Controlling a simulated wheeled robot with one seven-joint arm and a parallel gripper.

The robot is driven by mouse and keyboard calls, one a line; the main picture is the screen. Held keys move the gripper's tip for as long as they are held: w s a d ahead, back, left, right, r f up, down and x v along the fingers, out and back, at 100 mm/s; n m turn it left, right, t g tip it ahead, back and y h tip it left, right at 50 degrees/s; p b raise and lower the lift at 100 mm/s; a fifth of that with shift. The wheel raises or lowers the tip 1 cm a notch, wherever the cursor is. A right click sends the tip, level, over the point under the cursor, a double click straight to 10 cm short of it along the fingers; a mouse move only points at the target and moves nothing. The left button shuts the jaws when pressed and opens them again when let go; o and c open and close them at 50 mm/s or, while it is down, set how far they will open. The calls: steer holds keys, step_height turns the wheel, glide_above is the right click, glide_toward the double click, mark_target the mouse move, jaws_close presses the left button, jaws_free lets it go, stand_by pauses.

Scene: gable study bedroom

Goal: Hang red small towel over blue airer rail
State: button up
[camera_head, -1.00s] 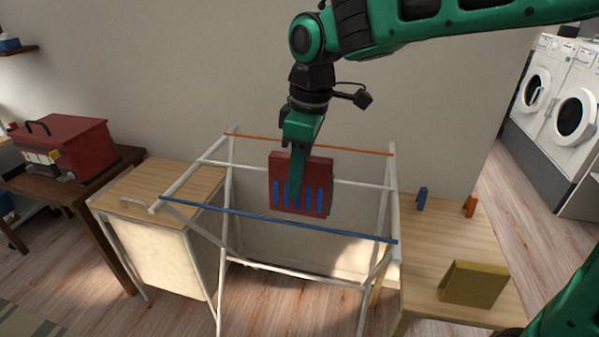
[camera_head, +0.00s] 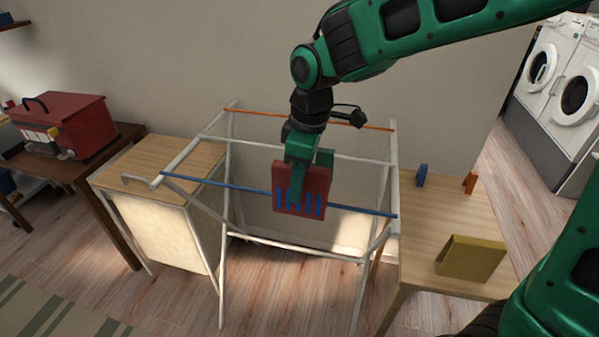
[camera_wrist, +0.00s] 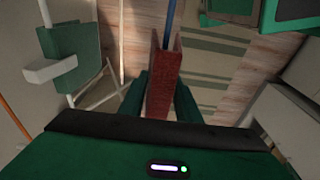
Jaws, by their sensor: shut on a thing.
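The red small towel (camera_head: 312,186), with blue stripes on its lower front, is folded like an upside-down V. My gripper (camera_head: 298,182) is shut on it from above, with green fingers on either side. The towel is upright and hides the middle of the blue airer rail (camera_head: 235,187). In the wrist view the towel (camera_wrist: 163,85) is between my fingers (camera_wrist: 160,98), and the blue rail (camera_wrist: 170,22) runs toward the gap between its two flaps. Whether the fold touches the rail is hidden.
The white airer frame (camera_head: 226,165) also has an orange rail (camera_head: 355,125) at the back and a white one between. A wooden cabinet (camera_head: 160,165) is left, and a wooden table (camera_head: 435,225) with a yellow folded piece (camera_head: 470,258) and small pegs is right.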

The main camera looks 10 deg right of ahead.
mark_target(299, 206)
steer(key=shift+f, duration=3.7)
steer(key=o, duration=1.2)
steer(key=shift+c, duration=0.2)
steer(key=shift+r, duration=0.1)
steer(key=r, duration=0.7)
steer(key=d+r, duration=0.1)
steer(key=r, duration=0.2)
steer(key=shift+s+d+r, duration=0.1)
steer(key=shift+s+r, duration=0.05)
steer(key=shift+r, duration=0.1)
